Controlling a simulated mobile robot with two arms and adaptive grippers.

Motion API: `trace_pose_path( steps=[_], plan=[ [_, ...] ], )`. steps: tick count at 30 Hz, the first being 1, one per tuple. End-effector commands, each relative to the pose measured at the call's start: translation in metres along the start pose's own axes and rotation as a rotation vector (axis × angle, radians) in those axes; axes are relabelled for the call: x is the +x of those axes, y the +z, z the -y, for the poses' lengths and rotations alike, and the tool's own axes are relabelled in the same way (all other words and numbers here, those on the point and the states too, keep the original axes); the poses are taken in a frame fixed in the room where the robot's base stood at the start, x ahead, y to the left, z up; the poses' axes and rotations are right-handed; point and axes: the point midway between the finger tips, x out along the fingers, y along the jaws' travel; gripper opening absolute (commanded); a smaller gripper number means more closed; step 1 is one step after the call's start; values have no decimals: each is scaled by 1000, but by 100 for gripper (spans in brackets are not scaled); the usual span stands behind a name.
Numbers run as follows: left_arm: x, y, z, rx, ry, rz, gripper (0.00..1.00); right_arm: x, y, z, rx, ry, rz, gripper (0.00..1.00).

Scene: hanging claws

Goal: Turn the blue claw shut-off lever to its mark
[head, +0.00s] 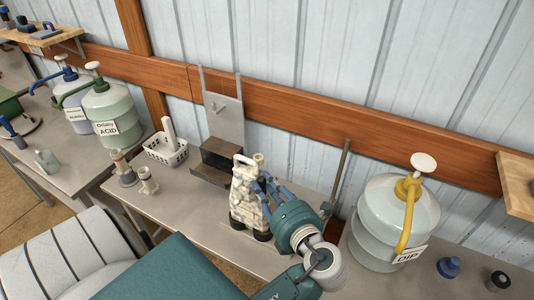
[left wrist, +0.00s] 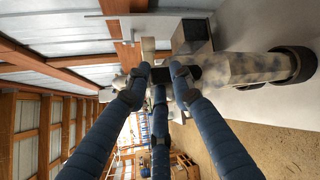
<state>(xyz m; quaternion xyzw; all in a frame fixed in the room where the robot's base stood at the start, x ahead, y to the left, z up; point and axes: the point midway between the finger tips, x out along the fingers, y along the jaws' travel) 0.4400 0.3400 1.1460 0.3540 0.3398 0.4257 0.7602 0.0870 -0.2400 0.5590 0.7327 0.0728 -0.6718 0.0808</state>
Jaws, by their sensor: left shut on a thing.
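A cream-and-brown mottled device (head: 246,195) stands upright on the grey workbench, with a handle-like frame at its top and dark feet; it shows lying sideways in the left wrist view (left wrist: 250,68). My left gripper (head: 266,187), with blue fingers on a teal wrist, is shut on the device's upper right side. In the left wrist view the fingers (left wrist: 160,75) close in at its upper end; the exact part between them is hidden. I cannot make out a blue claw lever or its mark. My right gripper is not in view.
A dark metal block (head: 217,158) and an upright metal plate (head: 224,118) stand behind the device. A white basket (head: 166,149) is to the left. A large jug labelled DIP (head: 390,225) with a yellow pump stands close on the right, beyond a thin upright rod (head: 338,182).

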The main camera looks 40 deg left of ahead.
Motion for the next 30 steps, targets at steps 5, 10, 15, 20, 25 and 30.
trace_pose_path(
  steps=[5,10,15,20,25,30],
  plan=[
    [0,0,-1,0,2,0,0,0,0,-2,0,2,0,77],
    [0,0,-1,-3,5,2,0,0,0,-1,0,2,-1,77],
    [-1,-3,-1,-29,21,21,0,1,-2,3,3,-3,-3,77],
    [-3,-7,0,-92,56,60,0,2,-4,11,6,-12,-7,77],
    [-6,-15,2,-197,114,124,0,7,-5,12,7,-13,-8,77],
    [-9,-24,5,-322,182,200,0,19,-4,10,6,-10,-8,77]
  ],
)
